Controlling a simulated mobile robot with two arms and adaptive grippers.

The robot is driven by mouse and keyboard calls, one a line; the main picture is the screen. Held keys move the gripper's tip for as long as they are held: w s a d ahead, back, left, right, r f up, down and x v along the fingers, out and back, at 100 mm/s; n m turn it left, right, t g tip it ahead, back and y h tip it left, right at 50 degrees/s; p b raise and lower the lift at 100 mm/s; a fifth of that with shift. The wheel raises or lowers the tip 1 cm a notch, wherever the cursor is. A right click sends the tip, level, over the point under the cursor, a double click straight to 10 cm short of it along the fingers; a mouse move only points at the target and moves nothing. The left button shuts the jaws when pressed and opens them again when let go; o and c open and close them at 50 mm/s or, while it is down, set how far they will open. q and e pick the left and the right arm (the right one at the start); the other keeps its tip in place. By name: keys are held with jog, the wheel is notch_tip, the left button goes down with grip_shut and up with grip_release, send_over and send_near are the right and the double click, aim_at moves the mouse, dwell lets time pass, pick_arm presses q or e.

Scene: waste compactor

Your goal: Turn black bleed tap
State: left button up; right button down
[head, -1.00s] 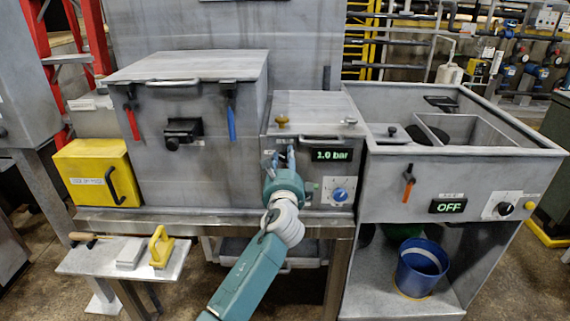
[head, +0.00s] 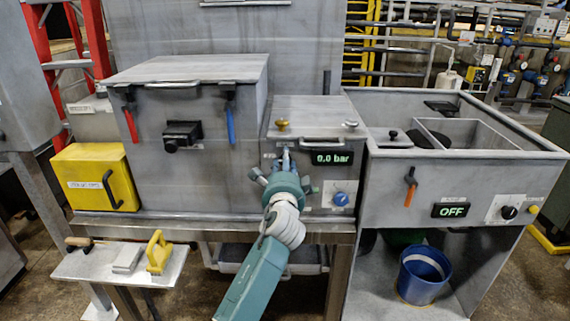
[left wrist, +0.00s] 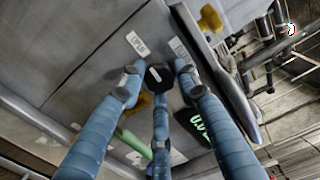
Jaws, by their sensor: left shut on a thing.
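The black bleed tap (left wrist: 158,76) shows in the left wrist view as a dark knob with a pale mark, between my fingers. My left gripper (left wrist: 160,84) is shut on it, with blue fingers on both sides and one below. In the head view my left gripper (head: 284,168) is at the front of the middle grey box (head: 312,108), left of the display, and hides most of the tap. The display (head: 332,158) reads 0.0 bar. My right gripper is not in view.
A blue dial (head: 341,198) sits right of my gripper, and a brass knob (head: 282,125) above it. A larger grey box (head: 190,110) with red and blue handles stands left. The sink unit (head: 400,180) with an OFF display (head: 452,210) stands right.

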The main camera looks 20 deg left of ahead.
pick_arm(q)
jog(key=shift+f, duration=0.1)
jog(key=o, duration=1.1)
jog(key=shift+o, duration=0.2)
jog(key=shift+s, duration=0.15)
jog(key=v, duration=1.1)
jog(key=shift+s, duration=0.35)
jog(key=shift+d, duration=0.15)
